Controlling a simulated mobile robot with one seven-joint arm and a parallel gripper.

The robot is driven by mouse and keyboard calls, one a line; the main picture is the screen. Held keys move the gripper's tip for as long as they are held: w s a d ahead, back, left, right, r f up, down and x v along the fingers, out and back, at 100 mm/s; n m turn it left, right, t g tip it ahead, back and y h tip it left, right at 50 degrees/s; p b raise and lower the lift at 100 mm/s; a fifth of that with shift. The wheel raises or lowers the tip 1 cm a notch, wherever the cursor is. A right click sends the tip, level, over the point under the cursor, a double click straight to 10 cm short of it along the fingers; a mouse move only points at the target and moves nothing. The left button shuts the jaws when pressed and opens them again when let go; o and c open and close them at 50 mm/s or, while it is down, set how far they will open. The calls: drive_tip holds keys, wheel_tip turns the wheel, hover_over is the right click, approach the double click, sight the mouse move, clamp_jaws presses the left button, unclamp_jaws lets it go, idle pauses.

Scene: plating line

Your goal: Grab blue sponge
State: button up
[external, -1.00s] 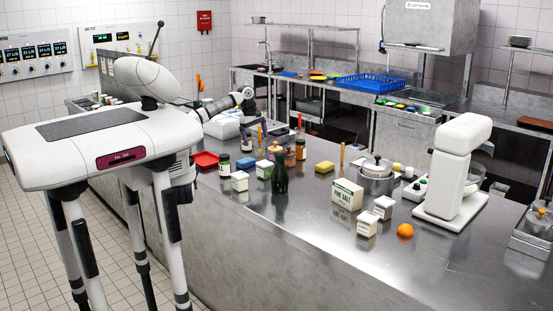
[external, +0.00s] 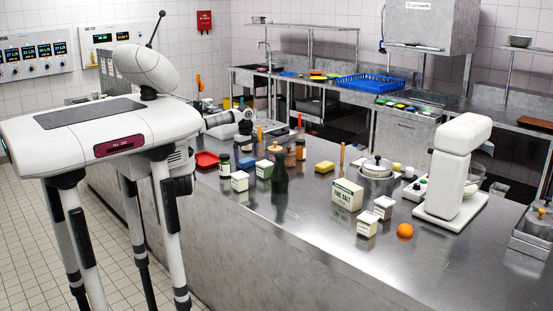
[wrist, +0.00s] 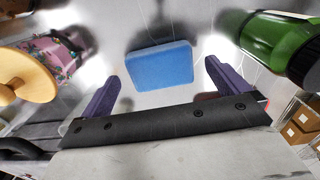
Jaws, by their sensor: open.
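The blue sponge (wrist: 160,66) is a flat block lying on the steel counter in the wrist view, just beyond and between the fingertips. A small blue patch that looks like it (external: 246,162) shows among the bottles in the external view. My gripper (wrist: 162,74) is open, with a purple finger on either side and nothing between them. Its fingers appear apart from the sponge. In the external view my gripper (external: 246,141) hangs low over the cluttered part of the counter, partly hidden by jars.
A green bottle (wrist: 265,45) stands close on the right in the wrist view. A patterned jar with a wooden lid (wrist: 50,55) is close on the left. The near right counter is mostly clear.

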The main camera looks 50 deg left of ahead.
drive_tip(key=shift+f, duration=1.4)
drive_tip(key=c, duration=0.9)
drive_tip(key=shift+r, duration=0.2)
